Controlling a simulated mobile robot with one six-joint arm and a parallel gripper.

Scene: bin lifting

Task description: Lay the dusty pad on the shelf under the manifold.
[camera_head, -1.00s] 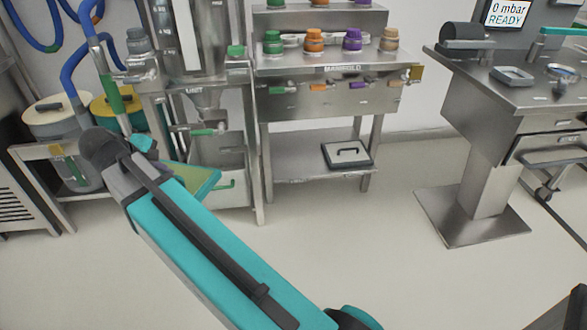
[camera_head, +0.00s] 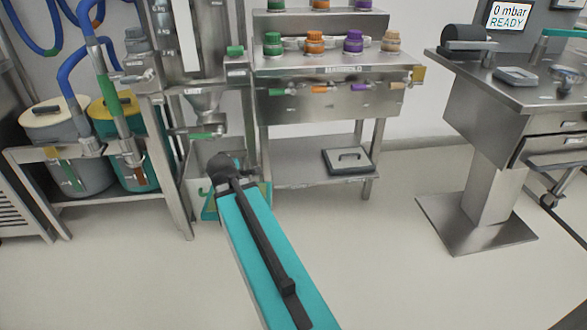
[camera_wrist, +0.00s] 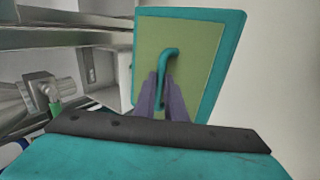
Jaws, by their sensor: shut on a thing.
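My gripper (camera_wrist: 163,90) is shut on the teal handle of a flat pad (camera_wrist: 196,52) in the wrist view. The pad has a dull yellow-green face and a teal rim. In the head view my teal arm hides the gripper and most or all of the pad. The manifold (camera_head: 330,101) stands at the back centre, with coloured caps on top. Its lower shelf (camera_head: 298,175) is a flat metal plate between the legs. My arm's visible end is left of this shelf and in front of it.
Manifold legs (camera_head: 373,150) bound the shelf. Two lidded drums (camera_head: 70,150) stand at left. A metal pedestal table (camera_head: 490,195) is at right. The floor between is clear.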

